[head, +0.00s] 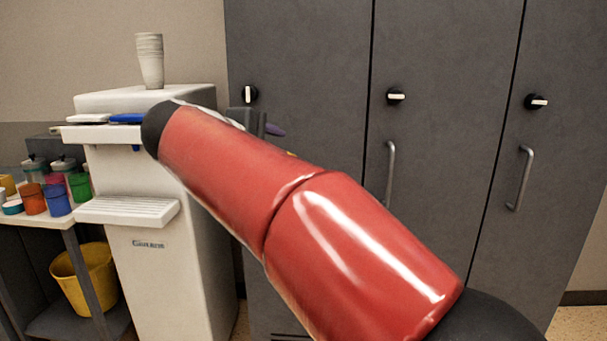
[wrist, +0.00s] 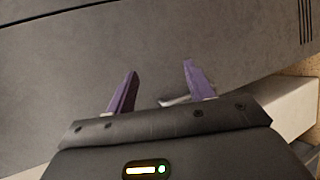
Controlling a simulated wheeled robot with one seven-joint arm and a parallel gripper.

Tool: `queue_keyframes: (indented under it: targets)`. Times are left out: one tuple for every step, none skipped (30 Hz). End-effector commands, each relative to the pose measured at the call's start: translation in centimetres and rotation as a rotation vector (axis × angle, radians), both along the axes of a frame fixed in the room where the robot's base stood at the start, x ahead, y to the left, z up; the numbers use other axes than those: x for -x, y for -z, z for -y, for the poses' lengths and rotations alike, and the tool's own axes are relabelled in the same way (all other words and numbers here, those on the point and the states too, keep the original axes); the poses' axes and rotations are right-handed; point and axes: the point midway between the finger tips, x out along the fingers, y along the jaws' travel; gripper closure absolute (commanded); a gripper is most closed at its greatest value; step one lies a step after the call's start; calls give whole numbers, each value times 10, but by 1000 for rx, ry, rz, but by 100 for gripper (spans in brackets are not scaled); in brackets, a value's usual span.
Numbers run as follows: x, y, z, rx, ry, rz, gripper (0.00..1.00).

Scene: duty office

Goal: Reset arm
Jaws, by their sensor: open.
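My gripper (wrist: 160,72) is open in the wrist view, its two purple fingers spread apart before a grey surface like the lockers. A small pale bar (wrist: 174,101) shows low between the fingers; I cannot tell what it is, and nothing appears gripped. In the head view my red arm reaches up and left across the middle. It hides most of the gripper; only a dark part and a purple fingertip (head: 275,130) show behind it, in front of the grey lockers (head: 310,80).
A white water dispenser (head: 150,260) stands left of the arm, with stacked cups (head: 150,60) on top. Further left, a side table (head: 45,222) holds several coloured cups, and a yellow bin (head: 85,278) sits below. The lockers have protruding handles (head: 520,178).

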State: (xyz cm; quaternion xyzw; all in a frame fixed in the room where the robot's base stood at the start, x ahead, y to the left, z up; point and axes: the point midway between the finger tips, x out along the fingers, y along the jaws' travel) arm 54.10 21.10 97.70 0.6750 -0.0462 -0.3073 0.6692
Motion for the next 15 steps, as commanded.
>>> queue_keyframes:
  targets:
    - [5, 11, 35, -61, 31, -41, 47]
    - [9, 21, 53, -107, 48, -68, 47]
    - [17, 36, 78, -172, 74, -105, 47]
    - [26, 47, 96, -228, 96, -131, 47]
    - [36, 59, 113, -285, 118, -156, 47]
    - [52, 76, 134, -365, 151, -185, 47]
    - [65, 89, 148, -425, 177, -205, 47]
    - [79, 102, 161, -488, 205, -220, 47]
    - [99, 119, 176, -572, 245, -239, 47]
    - [115, 132, 185, -636, 276, -248, 47]
    - [130, 145, 192, -699, 308, -256, 47]
    - [151, 163, 201, -784, 354, -260, 47]
    - [166, 175, 205, -847, 386, -260, 47]
    - [181, 187, 209, -907, 420, -257, 47]
    - [198, 202, 212, -981, 462, -252, 47]
